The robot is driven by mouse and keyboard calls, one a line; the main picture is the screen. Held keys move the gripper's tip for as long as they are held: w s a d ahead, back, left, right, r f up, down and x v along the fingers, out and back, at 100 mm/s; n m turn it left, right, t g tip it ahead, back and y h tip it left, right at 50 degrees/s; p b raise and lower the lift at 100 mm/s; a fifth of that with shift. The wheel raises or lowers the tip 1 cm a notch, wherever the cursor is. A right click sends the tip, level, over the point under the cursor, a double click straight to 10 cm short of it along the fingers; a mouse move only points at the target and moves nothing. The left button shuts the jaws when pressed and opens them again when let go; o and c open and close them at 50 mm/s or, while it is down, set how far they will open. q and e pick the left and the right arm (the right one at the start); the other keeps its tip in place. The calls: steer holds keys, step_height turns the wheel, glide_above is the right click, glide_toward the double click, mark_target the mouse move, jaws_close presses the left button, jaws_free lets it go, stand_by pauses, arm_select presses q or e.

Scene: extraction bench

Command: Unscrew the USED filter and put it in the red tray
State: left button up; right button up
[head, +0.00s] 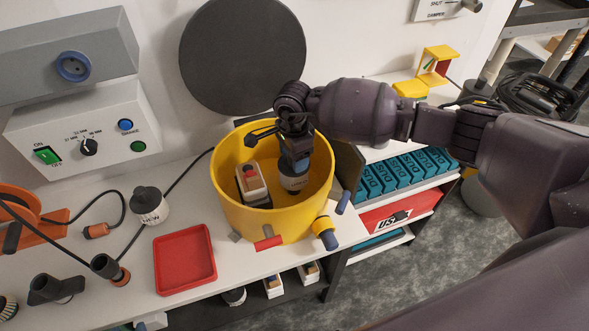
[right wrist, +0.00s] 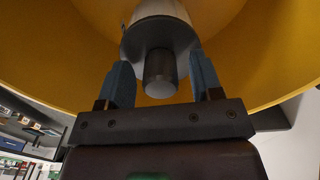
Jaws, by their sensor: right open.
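The used filter (head: 294,184), a pale cylinder with a label, is inside the yellow drum (head: 232,200), below my right gripper (head: 295,160). In the right wrist view, the filter (right wrist: 160,35) shows as a light body with a dark grey cylindrical knob (right wrist: 159,75). The blue-tipped fingers of my right gripper (right wrist: 163,80) are open on either side of the knob, with visible gaps. The gripper hides part of the filter in the head view. The red tray (head: 185,262) lies empty on the bench left of the drum. My left gripper is not in view.
A white filter marked NEW (head: 150,206) stands behind the tray. The drum wall surrounds my right gripper. Dark nozzles (head: 55,289) and cables lie at the left.

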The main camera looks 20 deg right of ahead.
steer(key=m+p, duration=0.2)
steer(key=m, duration=0.4)
steer(key=shift+r, duration=0.1)
steer(key=m+p, duration=0.1)
steer(key=m, duration=0.2)
steer(key=shift+p, duration=0.4)
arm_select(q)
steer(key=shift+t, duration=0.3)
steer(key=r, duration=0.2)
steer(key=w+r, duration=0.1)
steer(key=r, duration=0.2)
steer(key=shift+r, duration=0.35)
arm_select(e)
steer(key=shift+m, duration=0.8)
steer(key=shift+c, duration=0.4)
